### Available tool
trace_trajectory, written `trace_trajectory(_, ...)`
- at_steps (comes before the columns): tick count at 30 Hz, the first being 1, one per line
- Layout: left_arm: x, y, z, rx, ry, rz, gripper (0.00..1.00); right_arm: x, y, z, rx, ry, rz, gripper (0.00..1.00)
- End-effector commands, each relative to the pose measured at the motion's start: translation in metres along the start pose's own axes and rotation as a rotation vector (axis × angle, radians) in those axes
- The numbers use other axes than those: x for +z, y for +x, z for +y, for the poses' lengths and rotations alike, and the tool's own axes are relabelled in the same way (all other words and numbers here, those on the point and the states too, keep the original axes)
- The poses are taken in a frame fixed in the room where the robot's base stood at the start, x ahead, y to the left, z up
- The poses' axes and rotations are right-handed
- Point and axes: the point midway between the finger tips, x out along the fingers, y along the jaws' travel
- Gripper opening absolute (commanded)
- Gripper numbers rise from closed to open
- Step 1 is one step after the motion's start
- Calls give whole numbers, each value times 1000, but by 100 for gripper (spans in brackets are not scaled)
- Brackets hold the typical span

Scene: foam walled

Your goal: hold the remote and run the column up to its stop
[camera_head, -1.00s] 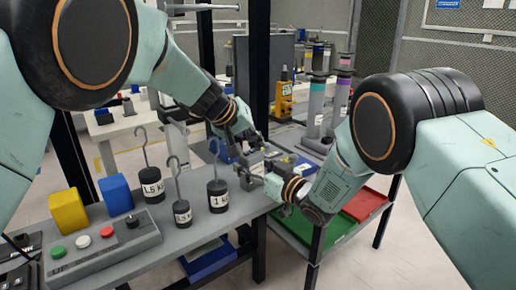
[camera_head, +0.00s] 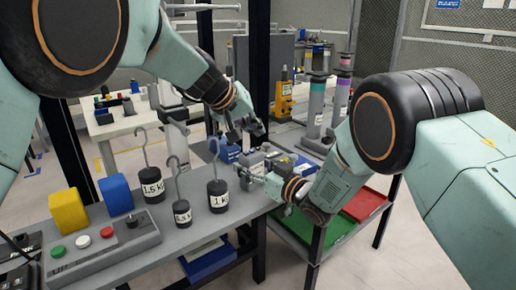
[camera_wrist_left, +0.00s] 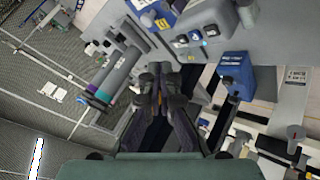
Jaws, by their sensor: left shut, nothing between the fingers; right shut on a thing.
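My right gripper (camera_head: 250,175) is shut on a small grey object, which looks like the remote (camera_head: 254,160), near the far right corner of the grey bench. Its buttons are too small to make out. My left gripper (camera_head: 248,138) is shut and empty, a little above the remote and apart from it. In the left wrist view its closed fingers (camera_wrist_left: 160,92) point away with nothing between them. I cannot tell for sure which upright is the task's column; a dark vertical post (camera_head: 258,70) stands behind my left gripper.
Three black hooked weights, the 1 kg one (camera_head: 218,197) nearest the remote, stand on the bench. A grey button box (camera_head: 105,248), a yellow block (camera_head: 69,212) and a blue block (camera_head: 117,195) are at left. Green (camera_head: 335,228) and red (camera_head: 365,204) trays lie at right.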

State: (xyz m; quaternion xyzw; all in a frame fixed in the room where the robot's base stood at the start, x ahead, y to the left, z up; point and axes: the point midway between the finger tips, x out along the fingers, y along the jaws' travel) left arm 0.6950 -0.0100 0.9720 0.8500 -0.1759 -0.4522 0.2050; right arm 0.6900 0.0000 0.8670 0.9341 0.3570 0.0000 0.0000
Motion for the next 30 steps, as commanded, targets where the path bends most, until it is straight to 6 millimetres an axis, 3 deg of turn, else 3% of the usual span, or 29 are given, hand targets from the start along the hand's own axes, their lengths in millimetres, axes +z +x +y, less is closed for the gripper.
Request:
trace_trajectory(12, -16, -22, 16, 0, 1, 2, 0, 0, 0, 0, 0, 0, 0, 19)
trace_trajectory(30, -16, -22, 16, 0, 0, 0, 0, 0, 0, 0, 0, 0, 0, 19)
